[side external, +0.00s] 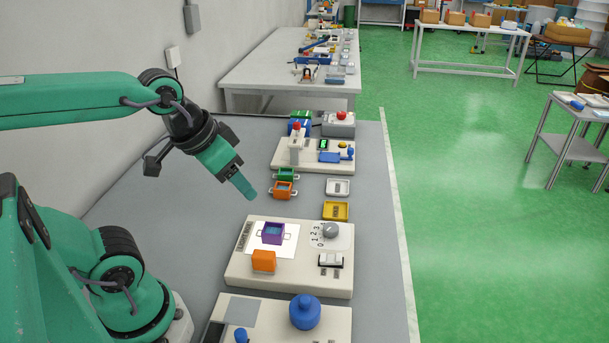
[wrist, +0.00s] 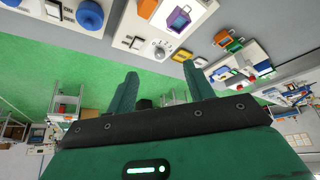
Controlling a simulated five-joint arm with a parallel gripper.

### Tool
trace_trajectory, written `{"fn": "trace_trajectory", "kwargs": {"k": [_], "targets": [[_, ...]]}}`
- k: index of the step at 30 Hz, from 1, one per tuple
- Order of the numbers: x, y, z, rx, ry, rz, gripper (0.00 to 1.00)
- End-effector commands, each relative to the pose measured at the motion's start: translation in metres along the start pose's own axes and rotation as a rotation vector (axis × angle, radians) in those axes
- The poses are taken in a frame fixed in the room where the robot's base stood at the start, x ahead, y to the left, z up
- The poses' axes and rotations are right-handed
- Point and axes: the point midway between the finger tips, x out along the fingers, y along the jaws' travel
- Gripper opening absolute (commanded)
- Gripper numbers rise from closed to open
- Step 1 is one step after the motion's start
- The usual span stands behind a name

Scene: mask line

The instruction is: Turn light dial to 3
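The light dial (side external: 330,230) is a grey round knob on a white plate at the right of a cream panel (side external: 245,275). Numbers from 0 to 3 run along its left side. I cannot tell which number its pointer marks. The dial also shows in the wrist view (wrist: 158,53), upside down, near the top middle. My gripper (side external: 249,193) hangs in the air up and left of the panel, clear of the dial. In the wrist view its two fingers (wrist: 161,71) stand apart with nothing between them.
On the same panel are a purple box (side external: 272,235) on a white square, an orange block (side external: 263,261) and a black-and-white switch (side external: 330,260). A nearer panel carries a large blue knob (side external: 305,312). Behind are a yellow tray (side external: 335,211) and a white tray (side external: 338,187).

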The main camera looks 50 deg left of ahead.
Motion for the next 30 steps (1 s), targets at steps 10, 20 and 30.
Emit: {"fn": "trace_trajectory", "kwargs": {"k": [10, 20, 30], "targets": [[0.018, 0.003, -0.035, -0.068, -0.093, -0.001, 0.56], [0.055, 0.007, -0.075, -0.156, -0.203, -0.013, 0.56], [0.108, 0.012, -0.108, -0.244, -0.314, -0.038, 0.56]]}}
